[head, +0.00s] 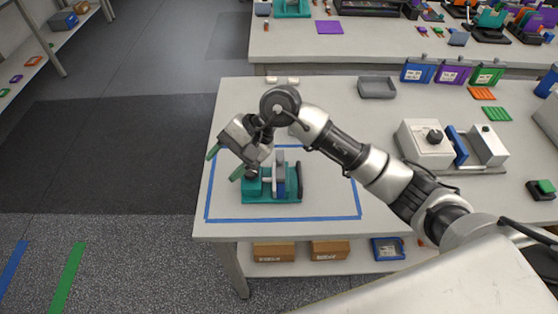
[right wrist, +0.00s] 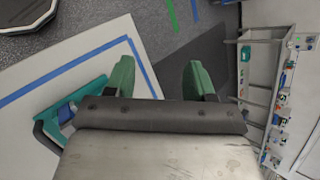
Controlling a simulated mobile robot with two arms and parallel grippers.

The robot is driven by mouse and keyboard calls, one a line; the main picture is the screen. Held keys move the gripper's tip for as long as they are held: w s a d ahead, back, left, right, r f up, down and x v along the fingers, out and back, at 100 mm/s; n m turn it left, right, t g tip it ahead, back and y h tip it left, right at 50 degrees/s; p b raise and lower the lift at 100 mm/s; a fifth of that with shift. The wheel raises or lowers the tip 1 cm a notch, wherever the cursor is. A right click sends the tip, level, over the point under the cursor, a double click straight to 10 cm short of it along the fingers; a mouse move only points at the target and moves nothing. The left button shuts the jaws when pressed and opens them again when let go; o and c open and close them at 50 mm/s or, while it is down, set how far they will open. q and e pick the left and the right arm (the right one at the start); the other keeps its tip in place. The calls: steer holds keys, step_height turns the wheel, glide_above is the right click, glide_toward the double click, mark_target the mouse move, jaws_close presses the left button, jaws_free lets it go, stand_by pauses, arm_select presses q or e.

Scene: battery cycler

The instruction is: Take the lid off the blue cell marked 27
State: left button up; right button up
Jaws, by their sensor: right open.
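A teal fixture (head: 270,197) stands inside the blue tape outline on the near table. A narrow blue piece (head: 291,181) stands upright in it beside a grey plate (head: 279,168); it may be the blue cell, but I can read no number and cannot make out a lid. My right gripper (head: 225,162) is open and empty, above and just left of the fixture, its green fingers pointing down and left. In the right wrist view, the gripper (right wrist: 160,80) has its fingers wide apart, with the teal fixture (right wrist: 72,103) partly hidden at left. My left gripper is out of view.
Blue (head: 417,71), purple (head: 452,72) and green (head: 487,74) labelled holders stand at the table's back right. A grey tray (head: 377,88) lies behind my right arm. A white machine (head: 425,147) stands at right. The taped area is bare around the fixture.

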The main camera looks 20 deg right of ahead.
steer(key=w+d+n+h, duration=0.35)
steer(key=d+h, duration=0.25)
steer(key=d, duration=0.2)
steer(key=h, duration=0.3)
glide_above(280, 158)
steer(key=shift+w+a+r+t, duration=0.15)
steer(key=shift+a+r+t, duration=0.15)
steer(key=shift+a+t, duration=0.1)
steer(key=shift+d, duration=0.35)
step_height(280, 158, down, 5)
steer(key=shift+f+p, duration=0.15)
steer(key=shift+p, duration=0.8)
steer(key=shift+f, duration=0.2)
step_height(280, 158, down, 4)
steer(key=p, duration=0.3)
steer(key=shift+f, duration=0.45)
steer(key=c, duration=1)
